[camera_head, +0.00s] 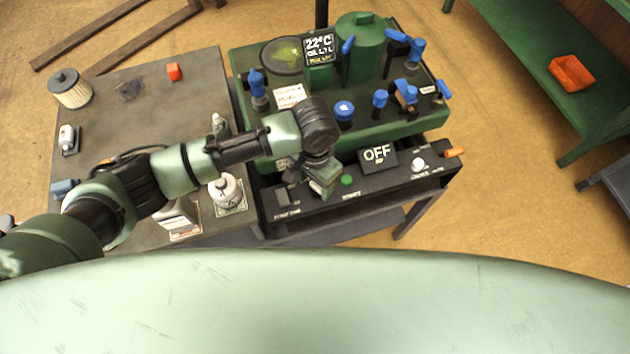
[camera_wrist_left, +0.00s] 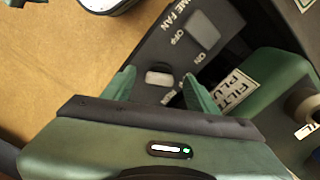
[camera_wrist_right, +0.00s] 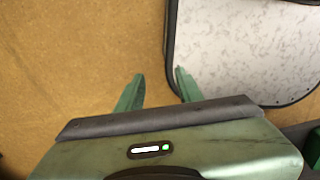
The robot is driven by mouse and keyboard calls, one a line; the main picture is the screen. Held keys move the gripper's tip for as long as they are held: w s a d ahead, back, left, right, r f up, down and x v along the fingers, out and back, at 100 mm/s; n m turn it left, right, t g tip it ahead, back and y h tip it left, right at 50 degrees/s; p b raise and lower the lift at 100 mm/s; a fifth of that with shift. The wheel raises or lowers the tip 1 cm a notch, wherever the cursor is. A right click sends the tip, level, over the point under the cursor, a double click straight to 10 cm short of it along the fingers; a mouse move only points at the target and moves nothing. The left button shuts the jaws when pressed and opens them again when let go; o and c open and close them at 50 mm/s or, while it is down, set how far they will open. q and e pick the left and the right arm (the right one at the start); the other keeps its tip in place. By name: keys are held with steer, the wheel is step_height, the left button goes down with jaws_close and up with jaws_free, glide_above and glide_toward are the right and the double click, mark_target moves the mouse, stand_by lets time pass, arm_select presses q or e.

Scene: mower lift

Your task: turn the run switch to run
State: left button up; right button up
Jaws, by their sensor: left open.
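In the head view my left gripper (camera_head: 324,190) is over the panel's left half and hides the switch. I cannot tell whether the fingers touch it. The display (camera_head: 377,154) reads OFF. My right gripper (camera_wrist_right: 159,82) is open and empty.
A grey fume fan switch (camera_wrist_left: 204,32) sits beside the run switch. Blue-handled valves stand on the green machine (camera_head: 285,115) behind. A grey table (camera_head: 130,125) is at left.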

arm_select(q)
steer(key=shift+w+f, duration=0.1)
steer(key=shift+f, duration=0.8)
jaws_close()
steer(key=shift+r, duration=0.1)
arm_select(e)
steer(key=shift+w+d+r, duration=0.1)
steer(key=shift+w+r, duration=0.1)
steer(key=shift+w, duration=0.75)
arm_select(q)
steer(key=shift+r+m+p, duration=0.15)
steer(key=shift+m+p, duration=0.95)
steer(key=m+p, duration=0.1)
steer(key=m, duration=0.1)
steer(key=shift+w+m+p, duration=0.1)
steer(key=shift+m+p, duration=0.2)
steer(key=shift+m, duration=0.1)
steer(key=m+p, duration=0.1)
steer(key=m, duration=0.2)
steer(key=shift+w, duration=0.1)
steer(key=shift+m+p, duration=0.5)
steer(key=shift+m, duration=1.5)
arm_select(e)
steer(key=shift+w+r, duration=0.15)
steer(key=shift+r, duration=2.65)
